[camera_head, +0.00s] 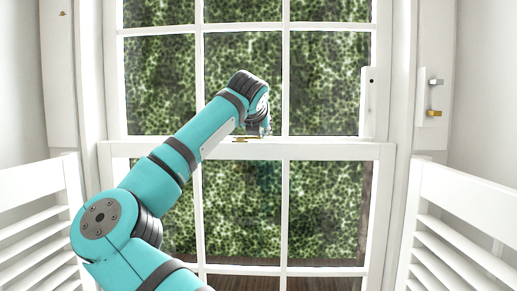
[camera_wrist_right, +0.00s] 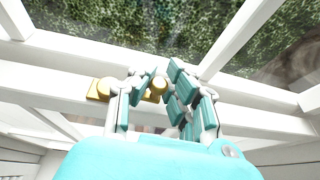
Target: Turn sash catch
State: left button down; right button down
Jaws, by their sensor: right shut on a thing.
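The brass sash catch (camera_head: 240,140) sits on the white meeting rail across the middle of the window. Part of the catch is hidden by the fingers. My left gripper is in neither view.
The white meeting rail (camera_head: 330,150) runs between the upper and lower panes, with green foliage outside. White louvred shutters stand open at the left (camera_head: 35,190) and right (camera_head: 460,215). Brass and grey hardware (camera_head: 435,97) is on the right wall panel.

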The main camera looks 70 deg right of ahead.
jog(key=shift+d+n+t+b, duration=0.1)
jog(key=shift+n+t+b, duration=0.2)
jog(key=shift+n+t, duration=0.2)
jog(key=c, duration=1.2)
grip_release()
jog(key=shift+w, duration=0.1)
jog(key=shift+c, duration=0.2)
jog(key=v, duration=1.2)
jog(key=shift+r, duration=0.2)
